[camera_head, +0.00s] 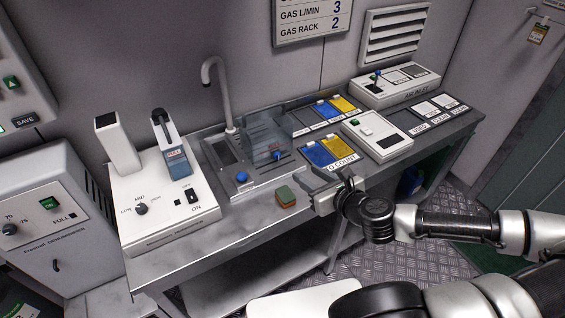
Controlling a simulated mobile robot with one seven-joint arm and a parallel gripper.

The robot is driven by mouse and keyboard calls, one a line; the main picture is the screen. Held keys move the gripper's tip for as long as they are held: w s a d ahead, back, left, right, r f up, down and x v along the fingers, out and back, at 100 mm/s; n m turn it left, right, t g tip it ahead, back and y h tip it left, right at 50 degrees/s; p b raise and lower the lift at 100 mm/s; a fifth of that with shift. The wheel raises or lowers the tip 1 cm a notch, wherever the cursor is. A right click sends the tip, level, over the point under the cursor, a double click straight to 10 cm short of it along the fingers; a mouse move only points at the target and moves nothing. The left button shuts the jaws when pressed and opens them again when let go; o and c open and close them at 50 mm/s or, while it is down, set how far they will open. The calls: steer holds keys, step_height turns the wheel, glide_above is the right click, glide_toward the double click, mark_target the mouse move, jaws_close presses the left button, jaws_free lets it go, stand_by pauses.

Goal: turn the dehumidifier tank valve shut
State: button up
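A grey-white cabinet (22,200) at the left edge appears to be the dehumidifier; its small front print is hard to read. It has a black knob (9,229), a green switch (48,203) and a FULL label. A small dark upright handle (56,265) low on its front may be the tank valve; I cannot tell its position for certain. My gripper (314,190) is over the bench front, far to the right of this cabinet. It appears to hold nothing, but its finger gap is unclear.
The metal bench (270,222) carries a white machine (165,225) with a knob and ON switch, a sink with a tap (222,90), a green-brown sponge (286,197), and blue and yellow trays. A wall panel with a SAVE button (26,120) hangs above the cabinet.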

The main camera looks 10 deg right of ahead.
mark_target(278, 157)
steer(key=b+x, duration=0.2)
steer(key=x, duration=1.4)
steer(key=shift+a+f+b, duration=0.1)
steer(key=shift+f+b, duration=0.1)
steer(key=shift+b, duration=0.1)
jaws_close()
